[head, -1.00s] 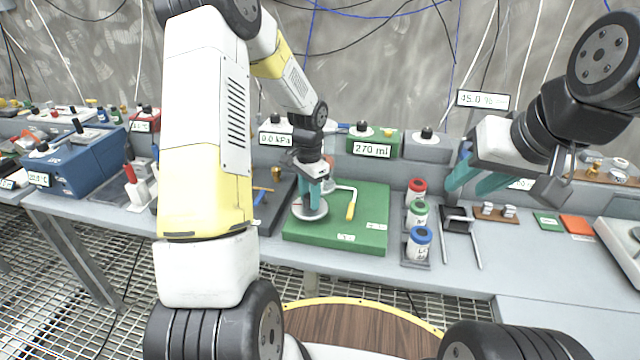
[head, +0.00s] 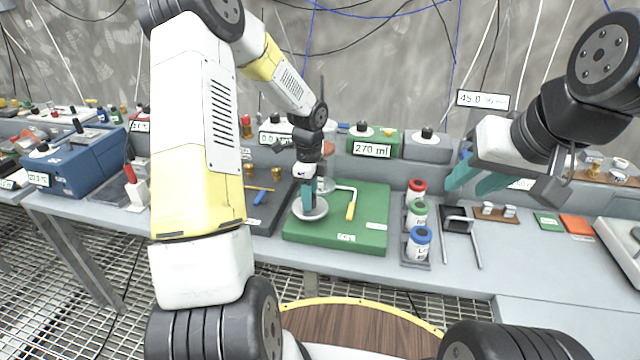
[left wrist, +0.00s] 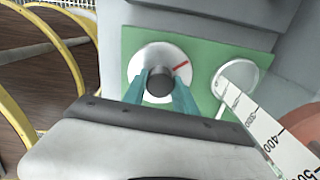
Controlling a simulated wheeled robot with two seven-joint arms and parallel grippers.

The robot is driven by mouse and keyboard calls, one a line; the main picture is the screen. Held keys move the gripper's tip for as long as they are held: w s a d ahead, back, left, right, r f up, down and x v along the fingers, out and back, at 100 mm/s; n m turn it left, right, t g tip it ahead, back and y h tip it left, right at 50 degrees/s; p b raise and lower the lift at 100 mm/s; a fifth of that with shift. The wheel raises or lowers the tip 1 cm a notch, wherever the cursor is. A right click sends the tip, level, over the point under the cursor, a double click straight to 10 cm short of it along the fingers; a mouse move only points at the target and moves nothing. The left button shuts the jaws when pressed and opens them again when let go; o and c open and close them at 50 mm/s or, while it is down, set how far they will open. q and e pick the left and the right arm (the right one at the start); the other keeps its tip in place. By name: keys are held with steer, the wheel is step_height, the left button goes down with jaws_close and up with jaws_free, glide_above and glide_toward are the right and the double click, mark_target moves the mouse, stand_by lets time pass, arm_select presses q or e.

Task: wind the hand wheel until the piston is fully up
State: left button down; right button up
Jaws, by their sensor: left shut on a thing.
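The hand wheel (head: 311,211) is a pale round disc on a green base plate (head: 372,222). In the left wrist view the wheel (left wrist: 148,62) has a red mark at its upper right and a dark central hub (left wrist: 159,86). My left gripper (head: 308,202) points down at the wheel, its teal fingers shut on the hub from both sides. A clear cylinder with a printed scale (left wrist: 265,125) stands beside the wheel; the piston inside cannot be made out. A display (head: 371,150) reads 270 ml. My right gripper (head: 475,180) is open and empty, above the bench at the right.
Red, green and blue-capped jars (head: 419,243) stand right of the plate. A black stand (head: 458,220) is further right. A blue box (head: 80,158) is at the left.

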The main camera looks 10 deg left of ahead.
arm_select(q)
steer(key=m, duration=0.4)
steer(key=shift+m, duration=0.3)
steer(key=shift+w+m, duration=0.1)
steer(key=shift+m, duration=1.8)
steer(key=c, duration=1)
jaws_free()
steer(key=shift+r, duration=0.15)
step_height(320, 180, up, 7)
steer(key=shift+r, duration=0.3)
